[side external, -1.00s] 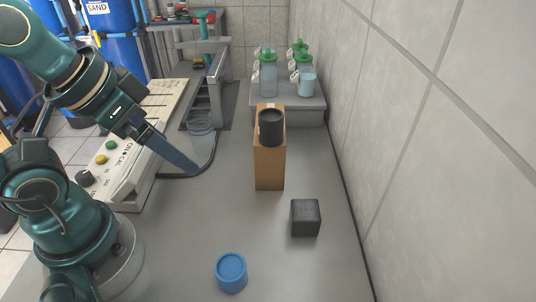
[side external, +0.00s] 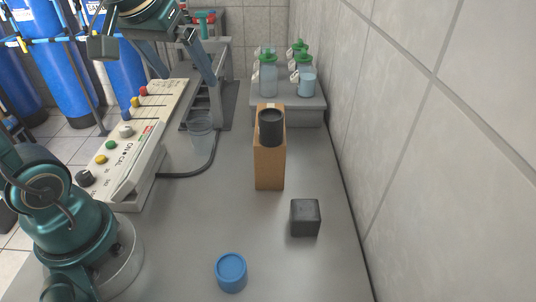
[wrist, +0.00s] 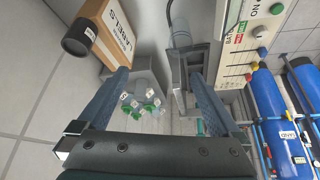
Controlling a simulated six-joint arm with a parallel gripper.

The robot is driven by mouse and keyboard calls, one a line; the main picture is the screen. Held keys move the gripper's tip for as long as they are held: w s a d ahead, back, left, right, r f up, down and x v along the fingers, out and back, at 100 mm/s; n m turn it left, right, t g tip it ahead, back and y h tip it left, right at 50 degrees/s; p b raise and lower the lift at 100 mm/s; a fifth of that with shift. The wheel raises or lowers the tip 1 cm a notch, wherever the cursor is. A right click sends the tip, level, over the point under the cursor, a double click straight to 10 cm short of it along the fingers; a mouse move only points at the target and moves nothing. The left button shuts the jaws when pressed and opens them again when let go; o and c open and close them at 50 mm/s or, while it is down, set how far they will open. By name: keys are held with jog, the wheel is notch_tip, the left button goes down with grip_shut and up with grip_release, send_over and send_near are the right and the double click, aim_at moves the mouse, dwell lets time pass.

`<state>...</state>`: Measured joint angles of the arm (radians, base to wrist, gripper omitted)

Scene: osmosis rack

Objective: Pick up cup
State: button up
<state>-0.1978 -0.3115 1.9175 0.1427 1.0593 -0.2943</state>
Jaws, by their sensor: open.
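A black cup (side external: 271,129) rests at the top of an upright cardboard box (side external: 269,166). It also shows in the wrist view at upper left (wrist: 77,40), beside the box's printed face. A short blue cylinder (side external: 231,273), perhaps another cup, stands at the front of the grey worktop. A clear beaker-like vessel (side external: 201,130) stands left of the box. My gripper (side external: 192,90) is high at the back left, away from the black cup. In the wrist view my gripper (wrist: 160,76) is open, with nothing between its fingers.
A dark cube (side external: 305,217) lies right of the box. Bottles with green caps (side external: 268,75) stand on a raised grey platform (side external: 288,107) at the back. A control panel (side external: 130,145) borders the left. A tiled wall (side external: 440,150) closes the right.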

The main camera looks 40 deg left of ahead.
aim_at(198, 122)
jog(key=w+a+f+n+y, duration=0.1)
jog(key=w+a+n+y, duration=0.1)
jog(key=w+a+n, duration=0.45)
jog(key=f+m, duration=0.1)
jog(key=f, duration=0.4)
jog(key=s+a+f, duration=0.1)
jog(key=f, duration=0.4)
jog(key=f+m, duration=0.1)
jog(key=f, duration=0.4)
jog(key=shift+s+a+f+m+g, duration=0.15)
jog(key=shift+a+f+m+g, duration=0.05)
jog(key=shift+m+g, duration=0.2)
jog(key=shift+x, duration=2.6)
jog(key=c, duration=1.2)
